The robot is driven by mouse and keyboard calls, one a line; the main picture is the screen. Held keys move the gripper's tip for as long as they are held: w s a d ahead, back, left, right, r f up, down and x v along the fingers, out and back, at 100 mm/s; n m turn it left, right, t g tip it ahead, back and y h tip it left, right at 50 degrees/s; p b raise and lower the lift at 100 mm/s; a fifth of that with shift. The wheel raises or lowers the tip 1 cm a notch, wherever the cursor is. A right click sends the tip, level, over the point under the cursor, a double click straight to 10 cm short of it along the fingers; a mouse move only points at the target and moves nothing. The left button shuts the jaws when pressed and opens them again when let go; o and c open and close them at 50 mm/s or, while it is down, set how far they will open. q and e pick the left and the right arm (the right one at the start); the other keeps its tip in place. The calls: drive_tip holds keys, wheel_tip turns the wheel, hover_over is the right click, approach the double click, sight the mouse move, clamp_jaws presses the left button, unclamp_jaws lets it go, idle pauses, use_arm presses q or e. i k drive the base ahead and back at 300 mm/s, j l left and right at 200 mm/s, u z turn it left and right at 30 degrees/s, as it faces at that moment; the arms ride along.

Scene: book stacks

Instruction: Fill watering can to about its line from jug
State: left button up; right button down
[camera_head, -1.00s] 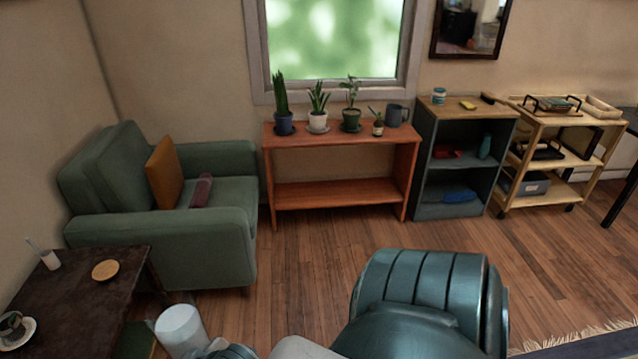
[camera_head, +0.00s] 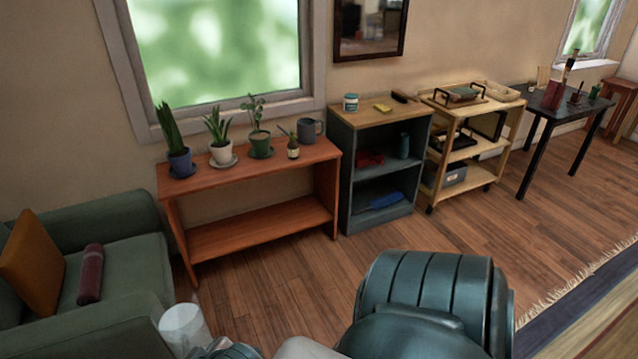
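A dark grey handled vessel (camera_head: 311,130) stands upright at the right end of the orange-brown plant shelf (camera_head: 265,163). It is small in the picture, and I cannot tell whether it is the jug or the watering can. No fill line can be made out. A pale, cloudy cylinder (camera_head: 183,324) shows at the bottom edge, in front of the green armchair. I cannot tell what it is or whether I hold it. Teal and white parts of my own body fill the bottom middle. Neither gripper's fingers show.
Several potted plants (camera_head: 221,153) stand on the plant shelf. A dark cabinet (camera_head: 347,205) and a wooden cart (camera_head: 437,165) stand to its right, then a black table (camera_head: 545,108). The green armchair (camera_head: 124,265) is at left. The wood floor (camera_head: 290,285) before the shelf is open.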

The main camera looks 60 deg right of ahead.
sight(306, 134)
drive_tip(key=i+l+z, duration=0.2)
drive_tip(key=i+l, duration=0.55)
drive_tip(key=i, duration=0.05)
